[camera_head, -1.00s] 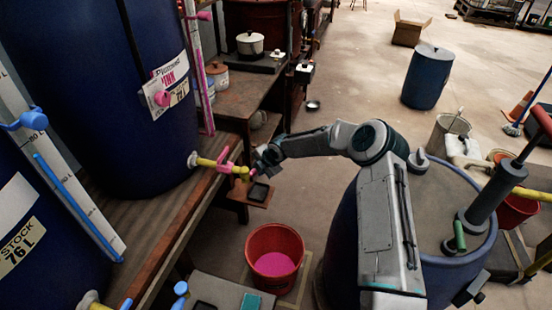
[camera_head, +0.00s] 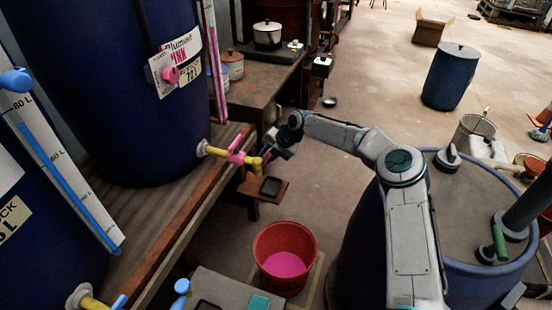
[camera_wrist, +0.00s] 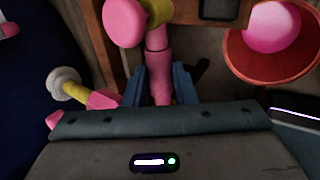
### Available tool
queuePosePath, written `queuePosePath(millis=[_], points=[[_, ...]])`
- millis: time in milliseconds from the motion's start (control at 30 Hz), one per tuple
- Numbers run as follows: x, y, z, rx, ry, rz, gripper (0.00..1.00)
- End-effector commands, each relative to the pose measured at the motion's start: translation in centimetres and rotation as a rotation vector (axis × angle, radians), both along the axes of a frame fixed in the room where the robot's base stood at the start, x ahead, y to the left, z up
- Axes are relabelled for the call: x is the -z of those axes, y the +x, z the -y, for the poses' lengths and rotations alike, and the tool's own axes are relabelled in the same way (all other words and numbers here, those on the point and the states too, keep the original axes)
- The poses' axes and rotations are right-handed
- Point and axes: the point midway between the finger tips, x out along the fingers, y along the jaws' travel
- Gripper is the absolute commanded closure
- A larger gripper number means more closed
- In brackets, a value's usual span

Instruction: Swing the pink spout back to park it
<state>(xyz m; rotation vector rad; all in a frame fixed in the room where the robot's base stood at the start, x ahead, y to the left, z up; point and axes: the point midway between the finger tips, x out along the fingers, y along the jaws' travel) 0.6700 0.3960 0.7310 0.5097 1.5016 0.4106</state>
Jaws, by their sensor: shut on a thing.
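The pink spout (camera_wrist: 157,55) runs down between my gripper's two blue-grey fingers in the wrist view. My gripper (camera_wrist: 159,78) is shut on it. In the head view my gripper (camera_head: 268,156) is at the outer end of the yellow pipe (camera_head: 219,152) that comes out of the dark blue vat (camera_head: 120,100). The gripper largely hides the spout there. A pink valve lever (camera_head: 236,157) sits on the pipe. The vat bears a white label with pink lettering.
A red bucket (camera_head: 285,257) with pink liquid stands on the floor below and right of the pipe. A small dark tray (camera_head: 271,187) is just under the gripper. A wooden bench (camera_head: 190,205) edges the vat. A large blue tub (camera_head: 352,240) stands beside my arm.

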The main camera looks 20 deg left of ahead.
Motion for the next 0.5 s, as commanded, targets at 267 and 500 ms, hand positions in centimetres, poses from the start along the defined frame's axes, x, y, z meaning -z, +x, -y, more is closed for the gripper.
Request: queuePosePath(millis=[267,500], points=[[-0.14,-0.16,-0.45,-0.014,0.002,0.004,1.00],[-0.13,-0.20,-0.48,-0.014,0.002,0.004,0.56]])
